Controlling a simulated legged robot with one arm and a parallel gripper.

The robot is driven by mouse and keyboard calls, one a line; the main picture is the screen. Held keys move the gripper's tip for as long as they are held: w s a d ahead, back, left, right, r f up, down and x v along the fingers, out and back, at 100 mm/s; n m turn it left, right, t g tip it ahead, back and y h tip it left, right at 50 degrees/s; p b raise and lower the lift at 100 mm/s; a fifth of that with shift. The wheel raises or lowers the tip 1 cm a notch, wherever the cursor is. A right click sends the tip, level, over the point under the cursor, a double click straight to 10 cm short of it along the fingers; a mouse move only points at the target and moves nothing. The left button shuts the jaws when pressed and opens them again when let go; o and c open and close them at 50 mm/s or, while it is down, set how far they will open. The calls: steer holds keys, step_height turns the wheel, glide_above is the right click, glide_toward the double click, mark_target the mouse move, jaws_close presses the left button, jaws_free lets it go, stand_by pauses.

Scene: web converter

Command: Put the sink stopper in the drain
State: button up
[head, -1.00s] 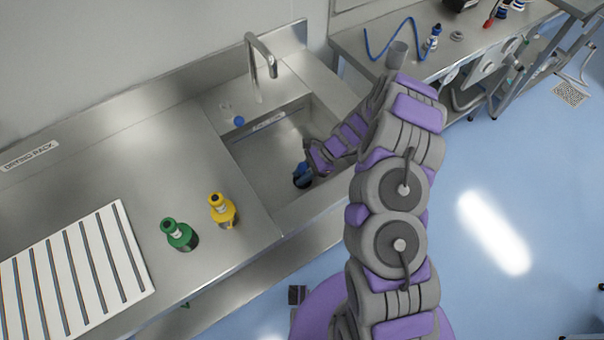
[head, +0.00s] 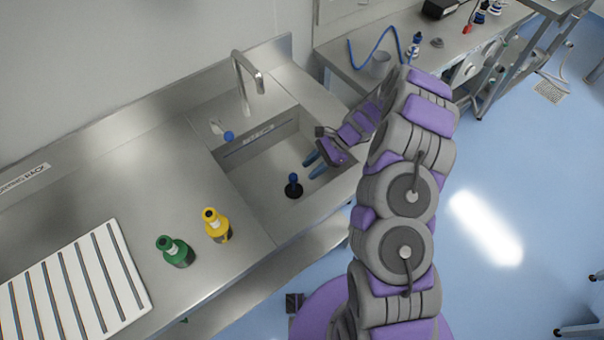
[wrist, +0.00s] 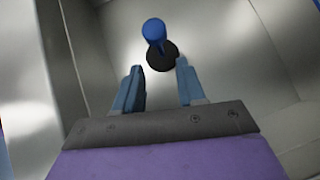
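The sink stopper (head: 293,186), a black disc with a blue knob on top, stands upright on the floor of the sink basin (head: 255,168). It also shows in the wrist view (wrist: 156,42), just beyond my fingertips. My gripper (head: 313,164) is inside the basin to the right of the stopper, apart from it. In the wrist view my gripper (wrist: 159,78) has its two blue fingers spread with nothing between them. The drain opening is not visible; I cannot tell whether the stopper's disc covers it.
A faucet (head: 247,82) stands behind the basin, near a blue knob (head: 229,136). Yellow (head: 216,226) and green (head: 175,251) bottles and a white drying rack (head: 75,290) are on the counter at left. The basin walls are close around my gripper.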

steer(key=s+r+n+h, duration=0.1)
steer(key=s+r+n, duration=0.25)
steer(key=r, duration=0.35)
steer(key=s+a+r+n+h, duration=0.1)
steer(key=s+r+n, duration=0.1)
steer(key=s+r, duration=0.45)
steer(key=s+r+n+h, duration=0.1)
steer(key=s+r+n, duration=0.2)
steer(key=r, duration=0.5)
steer(key=s+d+r+n+h, duration=0.1)
steer(key=s+d+r, duration=0.1)
steer(key=s, duration=0.5)
steer(key=s+d+r+n+h, duration=0.2)
steer(key=s+d, duration=0.2)
steer(key=s, duration=0.3)
steer(key=s+d+r+n+t+h, duration=0.1)
steer(key=s+d+r+n+h, duration=0.1)
steer(key=s, duration=0.5)
steer(key=shift+s+d+r, duration=0.35)
steer(key=shift+d+r, duration=0.1)
steer(key=shift+r, duration=0.1)
